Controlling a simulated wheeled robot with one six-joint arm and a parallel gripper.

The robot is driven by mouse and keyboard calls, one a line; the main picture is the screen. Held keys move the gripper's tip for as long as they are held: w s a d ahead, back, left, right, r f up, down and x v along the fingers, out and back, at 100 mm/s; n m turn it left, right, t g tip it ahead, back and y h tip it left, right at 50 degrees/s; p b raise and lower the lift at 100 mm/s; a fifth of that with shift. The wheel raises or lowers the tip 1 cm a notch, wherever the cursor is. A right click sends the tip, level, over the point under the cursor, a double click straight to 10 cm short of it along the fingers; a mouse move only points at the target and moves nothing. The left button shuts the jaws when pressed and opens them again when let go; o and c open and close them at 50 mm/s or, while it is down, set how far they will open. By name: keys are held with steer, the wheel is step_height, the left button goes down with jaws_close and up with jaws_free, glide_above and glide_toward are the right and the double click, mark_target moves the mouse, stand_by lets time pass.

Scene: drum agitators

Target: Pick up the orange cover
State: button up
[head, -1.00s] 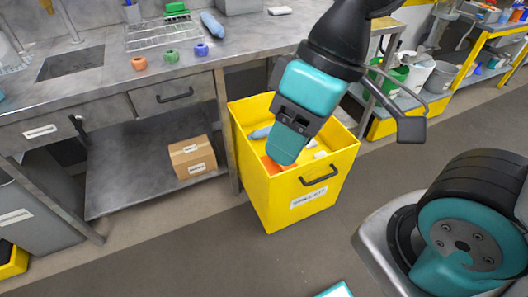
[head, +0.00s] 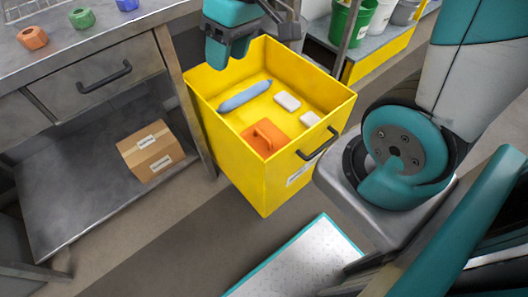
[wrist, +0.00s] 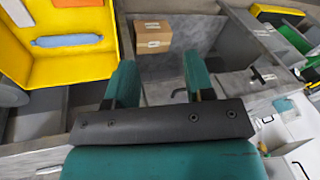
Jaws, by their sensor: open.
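The orange cover (head: 265,138) lies on the floor of the yellow bin (head: 238,180), near its front left corner, with a raised handle-like part on top. In the wrist view a strip of the cover (wrist: 75,3) shows at the top edge, inside the yellow bin (wrist: 95,67). My gripper (head: 225,58) is above the bin's back left rim in the head view, apart from the cover. In the wrist view the two fingers of my gripper (wrist: 160,75) are spread with nothing between them.
The bin also holds a blue bottle-like item (head: 245,95) and two white blocks (head: 287,101). A workbench with a drawer (head: 105,80) stands left of the bin. A cardboard box (head: 152,150) sits on its lower shelf.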

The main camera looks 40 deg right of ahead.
steer(key=w+d+f+m+b, duration=0.1)
steer(key=w+d+f+b, duration=0.2)
steer(key=f, duration=0.4)
steer(key=w+d+f+b, duration=0.2)
steer(key=d+f+b, duration=0.15)
steer(key=f, duration=0.35)
steer(key=m+h+b, duration=0.1)
steer(key=m+b, duration=0.1)
steer(key=b, duration=0.9)
glide_above(263, 134)
steer(key=d+x, duration=0.1)
steer(key=x, duration=0.7)
steer(key=s+d+x, duration=0.1)
steer(key=d+x, duration=0.1)
steer(key=x, duration=0.6)
steer(key=s+d+f+x, duration=0.1)
steer(key=d+x, duration=0.1)
steer(key=x, duration=0.7)
steer(key=shift+s+d+f, duration=0.1)
steer(key=shift+f, duration=0.1)
steer(key=shift+d+b+x, duration=0.15)
steer(key=shift+b+x, duration=0.5)
steer(key=shift+x, duration=0.85)
steer(key=shift+d+b+x, duration=0.15)
steer(key=shift+b+x, duration=0.5)
steer(key=shift+x, duration=0.8)
jaws_close()
